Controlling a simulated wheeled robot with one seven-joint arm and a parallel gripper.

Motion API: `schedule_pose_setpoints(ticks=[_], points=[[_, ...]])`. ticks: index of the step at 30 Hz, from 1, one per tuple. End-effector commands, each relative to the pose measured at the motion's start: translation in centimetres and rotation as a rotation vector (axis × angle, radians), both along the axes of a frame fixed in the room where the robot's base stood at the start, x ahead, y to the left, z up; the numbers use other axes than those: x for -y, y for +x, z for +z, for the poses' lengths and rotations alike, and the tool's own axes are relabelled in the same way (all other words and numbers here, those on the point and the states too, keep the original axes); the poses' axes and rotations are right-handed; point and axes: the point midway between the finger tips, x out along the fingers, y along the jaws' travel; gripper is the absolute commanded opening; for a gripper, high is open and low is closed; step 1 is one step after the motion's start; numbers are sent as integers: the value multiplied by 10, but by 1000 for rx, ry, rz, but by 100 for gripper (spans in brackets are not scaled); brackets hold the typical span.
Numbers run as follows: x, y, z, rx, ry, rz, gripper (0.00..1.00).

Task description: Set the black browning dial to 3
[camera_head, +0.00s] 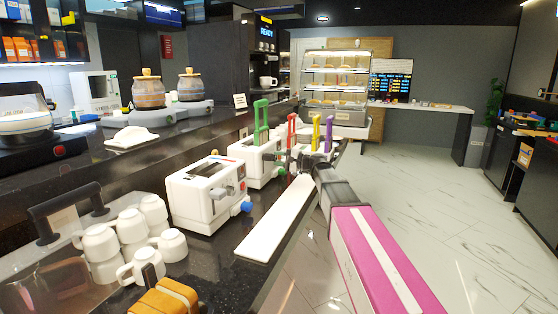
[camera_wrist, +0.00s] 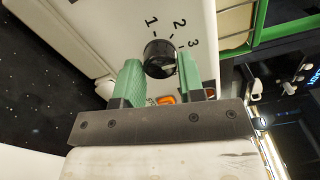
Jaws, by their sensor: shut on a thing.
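The black browning dial (camera_wrist: 158,56) sits on a white toaster panel in the wrist view, with the printed numbers 1, 2 and 3 arced beside it. My gripper (camera_wrist: 160,66) has its green fingers on either side of the dial and is shut on it. The dial's pointer is too unclear to read. In the head view my gripper (camera_head: 297,163) is at the front of the white toaster with a green rack (camera_head: 260,163); there the dial cannot be made out.
A nearer white toaster (camera_head: 200,195) with a blue knob stands to the left of my arm. White mugs (camera_head: 130,240) are stacked at the lower left. A long white board (camera_head: 275,220) lies along the counter's front edge. More coloured racks stand behind my gripper. The floor at right is clear.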

Motion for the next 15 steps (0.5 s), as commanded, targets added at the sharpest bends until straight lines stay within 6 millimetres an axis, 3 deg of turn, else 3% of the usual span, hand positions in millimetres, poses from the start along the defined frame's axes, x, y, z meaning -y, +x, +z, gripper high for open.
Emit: schedule_pose_setpoints(ticks=[9,10,11,12,15], points=[[1,0,-1,-1,-2,-2,12],[1,0,-1,0,-3,-2,46],[1,0,-1,0,-3,-2,56],[1,0,-1,1,-1,-1,61],[0,0,0,1,-1,-1,61]])
